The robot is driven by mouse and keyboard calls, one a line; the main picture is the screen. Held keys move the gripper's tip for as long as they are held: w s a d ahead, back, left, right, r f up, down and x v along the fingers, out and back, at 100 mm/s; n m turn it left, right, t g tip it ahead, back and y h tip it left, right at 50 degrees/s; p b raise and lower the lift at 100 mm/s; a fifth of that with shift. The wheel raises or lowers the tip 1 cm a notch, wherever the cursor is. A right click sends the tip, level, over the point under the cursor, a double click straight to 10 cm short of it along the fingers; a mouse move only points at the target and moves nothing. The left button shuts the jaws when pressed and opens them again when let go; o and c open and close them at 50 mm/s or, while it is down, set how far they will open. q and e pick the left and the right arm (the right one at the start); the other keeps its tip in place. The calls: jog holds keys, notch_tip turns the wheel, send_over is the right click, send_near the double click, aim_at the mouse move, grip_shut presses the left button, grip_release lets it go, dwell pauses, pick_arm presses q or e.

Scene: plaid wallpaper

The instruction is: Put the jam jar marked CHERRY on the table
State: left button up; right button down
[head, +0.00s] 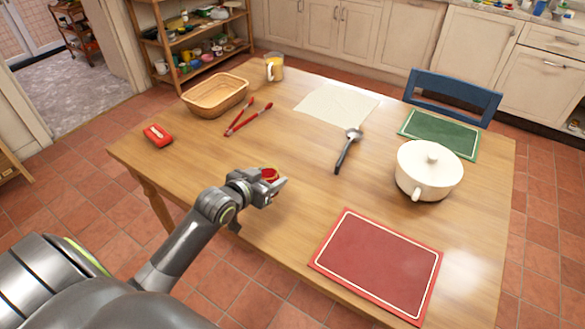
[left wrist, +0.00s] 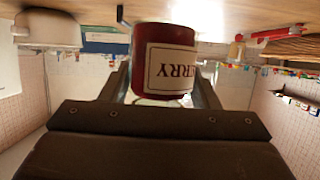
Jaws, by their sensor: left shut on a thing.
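The jam jar (left wrist: 163,60) is dark red with a cream label, and the letters "RRY" show on it in the left wrist view. It sits between the two fingers of my left gripper (left wrist: 165,85), which is shut on it. In the head view, the red top of the jar (head: 269,174) shows at my left gripper (head: 272,186), over the near part of the wooden table (head: 300,215). I cannot tell whether the jar touches the tabletop. My right gripper is not in view.
A red placemat (head: 380,262) lies to the right, with a white lidded pot (head: 428,172) beyond it. The table around the jar is clear.

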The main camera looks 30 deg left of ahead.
pick_arm(q)
notch_tip(320, 180, down, 3)
jog(key=shift+s+d+f, duration=0.1)
jog(key=shift+s, duration=0.05)
jog(key=shift+f+b, duration=0.45)
jog(key=shift+f, duration=1.95)
jog(key=o, duration=1.1)
jog(key=shift+o, duration=0.2)
jog(key=shift+r, duration=0.1)
jog(key=shift+s+r, duration=0.1)
jog(key=v, duration=1.1)
jog(key=shift+s+r+p, duration=0.2)
jog(key=shift+s+p, duration=0.05)
jog(key=shift+p, duration=0.1)
